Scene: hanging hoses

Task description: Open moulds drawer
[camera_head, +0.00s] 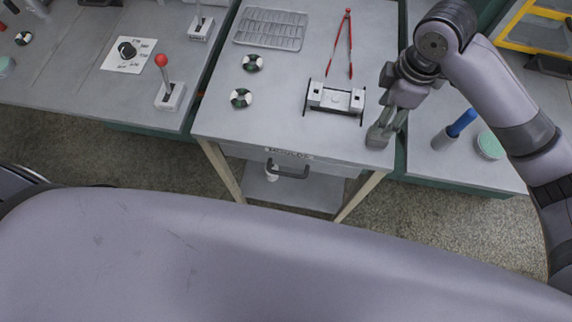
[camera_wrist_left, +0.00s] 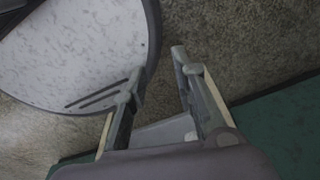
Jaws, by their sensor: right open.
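The moulds drawer (camera_head: 255,155) is under the front edge of the grey middle table. Its front carries a label and a dark bar handle (camera_head: 288,172), and it looks shut. My right gripper (camera_head: 382,137) is over the table's front right corner, right of the handle and apart from it, open and empty. My left gripper (camera_wrist_left: 158,65) shows only in the left wrist view. Its two fingers are spread with nothing between them, over the speckled floor. Neither the drawer nor its handle shows in that view.
On the middle table (camera_head: 225,125) lie a wire rack (camera_head: 271,29), red tongs (camera_head: 350,42), a metal fixture (camera_head: 336,99) and two round black-and-white pieces. A red-knobbed lever (camera_head: 162,62) stands on the left bench. A blue-handled tool (camera_head: 460,124) and a green-topped round item (camera_head: 489,145) are at right.

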